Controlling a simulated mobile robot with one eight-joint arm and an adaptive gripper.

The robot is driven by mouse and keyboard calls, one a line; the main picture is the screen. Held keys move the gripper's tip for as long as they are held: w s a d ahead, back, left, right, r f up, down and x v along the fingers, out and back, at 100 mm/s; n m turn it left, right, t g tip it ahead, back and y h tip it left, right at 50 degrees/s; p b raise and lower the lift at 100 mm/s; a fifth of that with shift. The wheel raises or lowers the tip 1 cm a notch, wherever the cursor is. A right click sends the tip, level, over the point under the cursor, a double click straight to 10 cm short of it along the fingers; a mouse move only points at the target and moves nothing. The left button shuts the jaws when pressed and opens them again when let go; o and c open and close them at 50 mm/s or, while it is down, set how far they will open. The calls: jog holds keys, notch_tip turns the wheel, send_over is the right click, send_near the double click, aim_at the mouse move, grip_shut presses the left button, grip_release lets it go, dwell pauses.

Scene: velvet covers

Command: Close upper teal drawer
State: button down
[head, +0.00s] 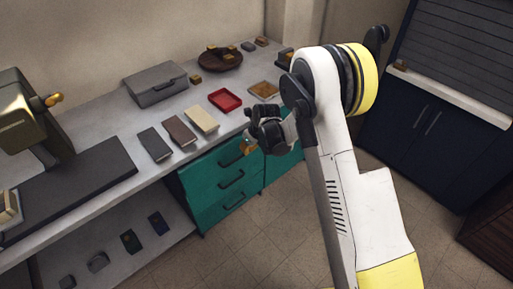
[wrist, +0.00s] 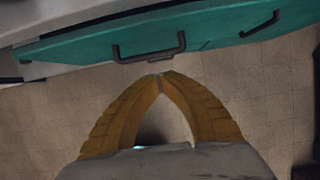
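The upper teal drawer (head: 215,168) is in the left part of the teal unit under the counter, with a dark bar handle. In the wrist view its teal front (wrist: 85,45) runs across the top, with the dark handle (wrist: 150,52) near the middle. A dark strip shows along its upper edge; I cannot tell how far it stands out. My gripper (wrist: 160,76) has its yellow fingers together at the tips, with nothing between them. The tips are just below the handle in the picture; contact is unclear. In the head view my gripper (head: 248,147) is in front of the unit's upper right part.
Lower teal drawers (head: 231,198) are below. The counter (head: 105,115) holds a red tray (head: 225,100), a grey case (head: 156,85) and several flat books. A dark blue cabinet (head: 425,125) stands at right. The tiled floor (head: 275,235) before the drawers is clear.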

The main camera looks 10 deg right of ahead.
aim_at(240, 156)
jog(key=b+x, duration=0.1)
jog(key=x, duration=0.2)
jog(key=w+b+x, duration=0.1)
jog(key=x, duration=0.2)
jog(key=a+b+x, duration=0.1)
jog(key=x, duration=0.2)
jog(key=shift+w+r+b, duration=0.3)
jog(key=shift+r, duration=0.1)
jog(key=shift+w+a+r, duration=0.1)
jog(key=shift+w+a, duration=0.35)
jog(key=shift+w, duration=0.2)
